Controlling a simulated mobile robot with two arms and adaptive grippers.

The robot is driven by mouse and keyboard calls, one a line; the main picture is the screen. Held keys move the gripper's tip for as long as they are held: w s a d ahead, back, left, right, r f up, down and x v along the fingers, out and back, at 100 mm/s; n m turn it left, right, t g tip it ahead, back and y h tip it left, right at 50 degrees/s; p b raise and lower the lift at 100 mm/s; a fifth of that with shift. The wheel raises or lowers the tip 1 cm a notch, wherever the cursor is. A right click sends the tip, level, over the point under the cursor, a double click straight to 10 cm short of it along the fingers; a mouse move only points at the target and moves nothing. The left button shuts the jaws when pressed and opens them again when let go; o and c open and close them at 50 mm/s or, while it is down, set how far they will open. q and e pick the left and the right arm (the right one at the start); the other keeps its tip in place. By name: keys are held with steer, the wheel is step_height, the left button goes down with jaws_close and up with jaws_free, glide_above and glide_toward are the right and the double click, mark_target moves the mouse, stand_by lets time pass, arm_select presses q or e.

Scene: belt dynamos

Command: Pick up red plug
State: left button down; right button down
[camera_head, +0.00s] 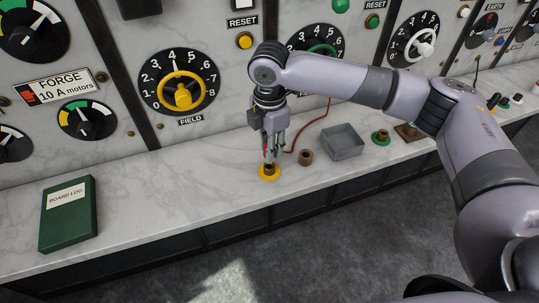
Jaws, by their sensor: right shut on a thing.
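My right gripper (273,147) points down over the marble ledge and is shut on the red plug (266,155). Only a small red part of the plug shows between and beside the fingers; the rest is hidden. A red cable (303,129) curves away from it to the right and up toward the panel. The plug is right above a brass socket with a yellow ring (268,176). I cannot tell whether the plug touches the socket. My left gripper is not in view.
A bare brass socket (306,157), a grey open tray (343,142) and a green-ringed socket (381,136) stand to the right. A green log book (68,215) lies at left. The marble panel with the yellow FIELD dial (182,93) rises behind. The ledge between book and gripper is clear.

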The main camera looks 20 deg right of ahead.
step_height(320, 180, up, 16)
steer(key=b, duration=0.1)
steer(key=shift+f, duration=0.15)
